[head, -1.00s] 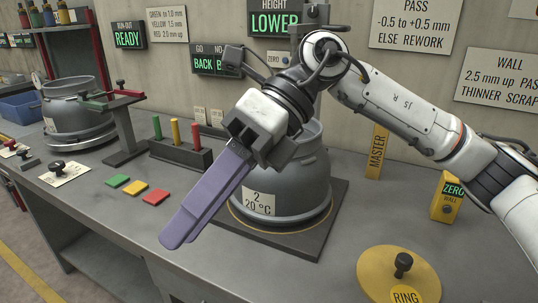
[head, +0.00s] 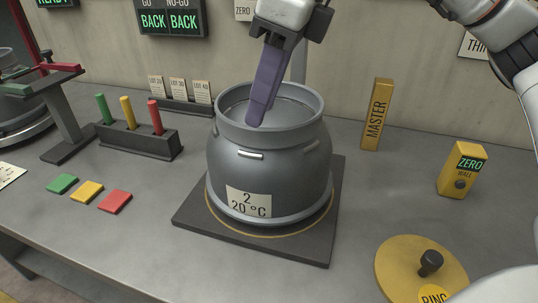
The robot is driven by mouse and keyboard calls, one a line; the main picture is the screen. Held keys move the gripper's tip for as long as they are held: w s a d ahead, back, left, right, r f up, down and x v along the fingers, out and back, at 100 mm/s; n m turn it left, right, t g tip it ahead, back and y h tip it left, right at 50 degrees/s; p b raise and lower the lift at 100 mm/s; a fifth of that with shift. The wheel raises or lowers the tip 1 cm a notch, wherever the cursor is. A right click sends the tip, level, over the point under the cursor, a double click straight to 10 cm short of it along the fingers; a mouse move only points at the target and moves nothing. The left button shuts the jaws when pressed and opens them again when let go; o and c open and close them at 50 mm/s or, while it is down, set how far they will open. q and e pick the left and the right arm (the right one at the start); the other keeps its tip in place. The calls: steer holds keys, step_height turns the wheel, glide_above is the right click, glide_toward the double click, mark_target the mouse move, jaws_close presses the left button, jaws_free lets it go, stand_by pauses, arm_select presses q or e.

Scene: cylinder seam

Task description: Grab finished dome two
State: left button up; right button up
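Dome two is a grey, round, open-topped metal vessel (head: 285,170) in the middle of the head view. It carries a label (head: 248,203) reading "2, 20 °C" and stands upright on a dark square base plate (head: 300,248). My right gripper (head: 262,112) points down at the dome's open mouth, its long purple fingers overlapping the opening near the front rim. The fingers line up one behind the other, so their gap is hidden. I cannot tell whether the tips touch the rim or hang above it. My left gripper is not in view.
A rack of coloured pegs (head: 140,138) and coloured tiles (head: 88,193) lie to the left. A gauge stand (head: 62,115) stands beyond. On the right are a MASTER block (head: 377,115), a ZERO block (head: 462,170) and a yellow ring disc (head: 400,265).

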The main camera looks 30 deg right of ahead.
mark_target(269, 146)
steer(key=x, duration=0.4)
steer(key=shift+w+d+f, duration=0.15)
steer(key=shift+w+f, duration=0.1)
steer(key=shift+w, duration=0.15)
steer(key=shift+c, duration=0.5)
jaws_close()
steer(key=shift+r, duration=0.1)
stand_by(0.4)
steer(key=shift+w+r, duration=0.1)
steer(key=shift+r, duration=0.1)
